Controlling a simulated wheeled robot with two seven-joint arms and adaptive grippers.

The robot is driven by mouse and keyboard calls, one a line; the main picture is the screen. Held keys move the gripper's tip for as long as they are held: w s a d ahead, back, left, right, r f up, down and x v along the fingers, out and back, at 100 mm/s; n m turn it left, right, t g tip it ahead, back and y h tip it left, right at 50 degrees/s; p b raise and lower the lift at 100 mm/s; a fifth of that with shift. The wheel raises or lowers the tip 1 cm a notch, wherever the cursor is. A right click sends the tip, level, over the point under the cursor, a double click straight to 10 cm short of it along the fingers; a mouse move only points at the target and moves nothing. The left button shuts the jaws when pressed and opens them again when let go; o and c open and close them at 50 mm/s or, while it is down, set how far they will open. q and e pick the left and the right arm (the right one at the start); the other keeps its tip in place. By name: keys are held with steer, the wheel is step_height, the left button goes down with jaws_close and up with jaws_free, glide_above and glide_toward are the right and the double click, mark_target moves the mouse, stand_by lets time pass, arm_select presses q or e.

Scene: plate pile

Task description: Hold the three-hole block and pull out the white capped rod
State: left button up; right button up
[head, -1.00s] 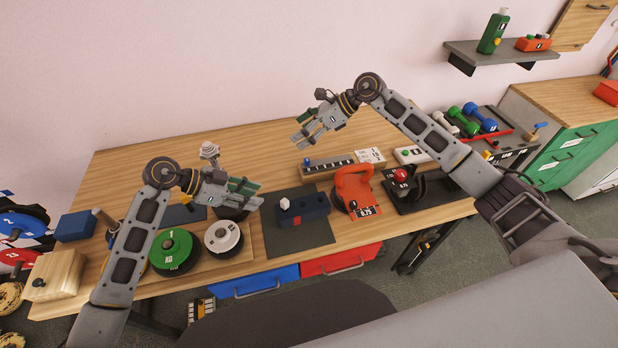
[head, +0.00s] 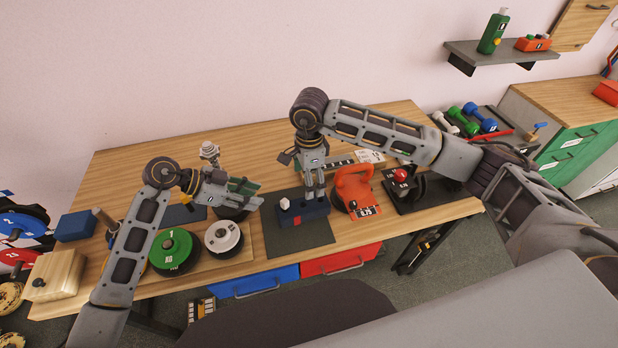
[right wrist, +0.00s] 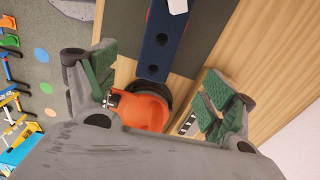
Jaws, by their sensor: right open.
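The dark blue three-hole block (head: 309,213) lies on a dark grey mat (head: 290,240). The white capped rod (head: 285,204) stands in its left end, with the white cap above the block. My right gripper (head: 315,192) points down over the block's right end, fingers open. In the right wrist view the block (right wrist: 160,45) reaches down between the spread green finger pads (right wrist: 158,78), apart from both; two holes show and the white cap (right wrist: 178,5) is cut by the top edge. My left gripper (head: 246,195) is open and empty, left of the mat above the weight plates.
Green (head: 174,250) and white (head: 223,238) weight plates lie left of the mat. A red-knobbed black stand (head: 408,188) is further right. The mat's front is clear.

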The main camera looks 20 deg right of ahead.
mark_target(309, 202)
steer(key=shift+d, duration=0.1)
steer(key=shift+f, duration=0.1)
stand_by(0.3)
steer(key=shift+f, duration=6.85)
arm_select(q)
steer(key=shift+o, duration=0.5)
arm_select(e)
steer(key=c, duration=1.2)
arm_select(q)
steer(key=shift+o, duration=0.4)
arm_select(e)
steer(key=shift+c, duration=0.2)
